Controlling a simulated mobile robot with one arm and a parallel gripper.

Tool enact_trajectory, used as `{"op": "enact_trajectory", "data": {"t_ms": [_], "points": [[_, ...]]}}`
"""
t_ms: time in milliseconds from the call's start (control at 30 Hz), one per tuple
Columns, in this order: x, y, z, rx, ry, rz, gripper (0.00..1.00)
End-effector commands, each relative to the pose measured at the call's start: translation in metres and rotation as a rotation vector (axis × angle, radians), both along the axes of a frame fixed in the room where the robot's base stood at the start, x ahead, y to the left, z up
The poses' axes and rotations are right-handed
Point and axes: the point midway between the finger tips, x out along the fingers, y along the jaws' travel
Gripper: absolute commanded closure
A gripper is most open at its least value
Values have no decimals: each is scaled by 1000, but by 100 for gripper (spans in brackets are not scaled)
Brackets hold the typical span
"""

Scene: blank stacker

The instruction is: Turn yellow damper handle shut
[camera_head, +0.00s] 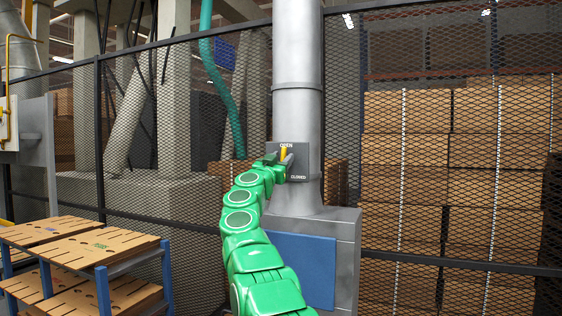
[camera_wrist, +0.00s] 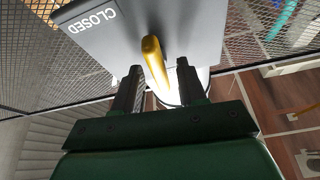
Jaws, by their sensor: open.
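The yellow damper handle (camera_head: 283,153) is on a grey plate (camera_head: 303,165) fixed to a vertical grey duct. In the head view it stands upright, pointing at the word OPEN. The word CLOSED is at the lower right of the plate. My gripper (camera_head: 279,159) is at the plate, partly covering the handle's lower end. In the wrist view the yellow handle (camera_wrist: 155,62) shows between the two dark fingertips of my open gripper (camera_wrist: 160,68), with a gap to the right finger. Contact with the left finger cannot be told. CLOSED is printed at upper left there.
The grey duct (camera_head: 297,60) rises from a grey housing with a blue panel (camera_head: 306,268). A mesh fence (camera_head: 420,200) runs behind it, with stacked cardboard beyond. A blue-framed rack (camera_head: 105,290) with brown sheets stands at left.

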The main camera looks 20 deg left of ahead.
Motion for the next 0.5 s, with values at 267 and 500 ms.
{"op": "enact_trajectory", "data": {"t_ms": [267,500], "points": [[-4,0,-1,-1,2,-2,59],[-13,1,-6,-2,4,-2,59]]}}
